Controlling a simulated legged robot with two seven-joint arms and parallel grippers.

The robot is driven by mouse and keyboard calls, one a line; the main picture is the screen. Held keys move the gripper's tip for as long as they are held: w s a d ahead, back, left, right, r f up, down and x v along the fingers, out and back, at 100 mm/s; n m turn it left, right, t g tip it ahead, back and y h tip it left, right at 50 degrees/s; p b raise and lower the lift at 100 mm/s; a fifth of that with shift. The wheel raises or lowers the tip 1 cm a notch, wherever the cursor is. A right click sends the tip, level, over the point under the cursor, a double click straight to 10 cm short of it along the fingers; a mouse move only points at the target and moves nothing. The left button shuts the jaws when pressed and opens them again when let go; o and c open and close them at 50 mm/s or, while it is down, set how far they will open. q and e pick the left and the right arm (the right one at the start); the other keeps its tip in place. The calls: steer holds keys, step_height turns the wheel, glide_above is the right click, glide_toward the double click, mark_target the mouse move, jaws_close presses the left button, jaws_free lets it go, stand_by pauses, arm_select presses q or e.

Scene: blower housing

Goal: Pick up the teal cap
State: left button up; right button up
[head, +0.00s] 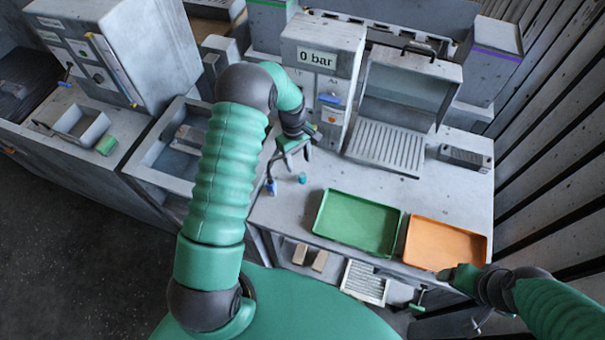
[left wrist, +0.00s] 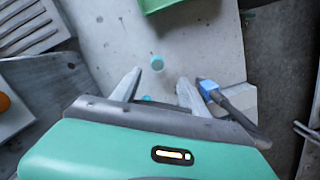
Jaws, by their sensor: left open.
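The small round teal cap (head: 302,178) stands on the grey bench top, left of the green tray. It also shows in the left wrist view (left wrist: 157,63), just beyond the fingertips and roughly between their lines. My left gripper (head: 296,158) is open and empty, close to the cap. Its two spread fingers (left wrist: 160,77) show in the left wrist view. A second teal bit (left wrist: 146,98) shows between the fingers, partly hidden by the gripper body; I cannot tell what it is. My right gripper (head: 452,274) is at the orange tray's front right corner, its jaws unclear.
A blue-tipped tool (head: 271,187) lies left of the cap, and beside the right finger in the left wrist view (left wrist: 208,88). The green tray (head: 322,212) and orange tray (head: 447,226) lie to the right. The "0 bar" unit (head: 318,58) stands behind my left gripper.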

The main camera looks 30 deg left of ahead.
mark_target(302, 174)
arm_select(q)
steer(key=f, duration=0.3)
steer(key=shift+w+d, duration=0.15)
steer(key=shift+w, duration=0.15)
steer(key=shift+f+p, duration=0.4)
steer(key=shift+p, duration=0.1)
steer(key=f, duration=0.1)
steer(key=f+p, duration=0.1)
steer(key=d+f+p, duration=0.1)
steer(key=shift+s+d+f, duration=0.1)
steer(key=shift+s+f, duration=0.15)
steer(key=shift+s, duration=0.15)
steer(key=shift+f, duration=0.35)
steer(key=shift+w+f, duration=0.15)
steer(key=shift+w, duration=0.05)
steer(key=c, duration=0.4)
jaws_close()
arm_select(e)
step_height(302, 174, up, 4)
steer(key=shift+w+a+f, duration=0.1)
steer(key=shift+w+f, duration=0.05)
steer(key=shift+f, duration=0.05)
